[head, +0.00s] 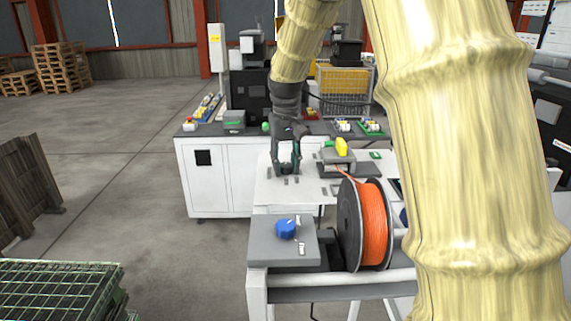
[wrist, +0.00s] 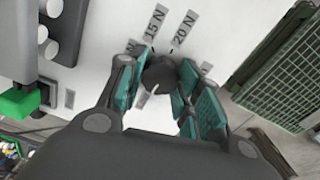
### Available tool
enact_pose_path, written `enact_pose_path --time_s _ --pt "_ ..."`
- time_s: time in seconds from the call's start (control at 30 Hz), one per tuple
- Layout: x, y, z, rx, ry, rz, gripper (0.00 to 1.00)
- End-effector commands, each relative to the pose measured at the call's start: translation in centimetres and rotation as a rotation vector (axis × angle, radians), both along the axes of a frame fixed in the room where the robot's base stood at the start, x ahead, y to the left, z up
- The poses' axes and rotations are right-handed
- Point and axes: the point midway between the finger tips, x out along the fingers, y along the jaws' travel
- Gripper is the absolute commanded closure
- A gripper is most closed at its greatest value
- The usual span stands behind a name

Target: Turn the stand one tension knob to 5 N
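A round dark knob (wrist: 159,73) sits on a white surface in the wrist view. A white mark shows at its lower left edge. Labels reading 15 N (wrist: 154,24) and 20 N (wrist: 184,27) stand around it. Other labels are partly hidden by the fingers, and no 5 N label can be read. My gripper (wrist: 157,82) has its teal-padded fingers on either side of the knob. I cannot tell whether both pads touch it. In the head view my gripper (head: 286,170) points down at the white table (head: 262,190), and the knob is hidden there.
A grey stand (head: 262,249) with a blue knob (head: 286,228) and an orange spool (head: 373,225) is in front. A grey block with a yellow part (head: 342,147) is right of my gripper. Green mesh crates (head: 60,288) lie at lower left. Open floor lies left.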

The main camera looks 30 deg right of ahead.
Motion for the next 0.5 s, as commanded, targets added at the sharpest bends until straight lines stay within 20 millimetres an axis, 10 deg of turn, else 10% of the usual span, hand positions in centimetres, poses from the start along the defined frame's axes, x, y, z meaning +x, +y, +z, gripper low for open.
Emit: enact_pose_path --time_s 0.5 --pt "-0.10 0.16 -0.07 0.004 0.003 -0.009 0.90"
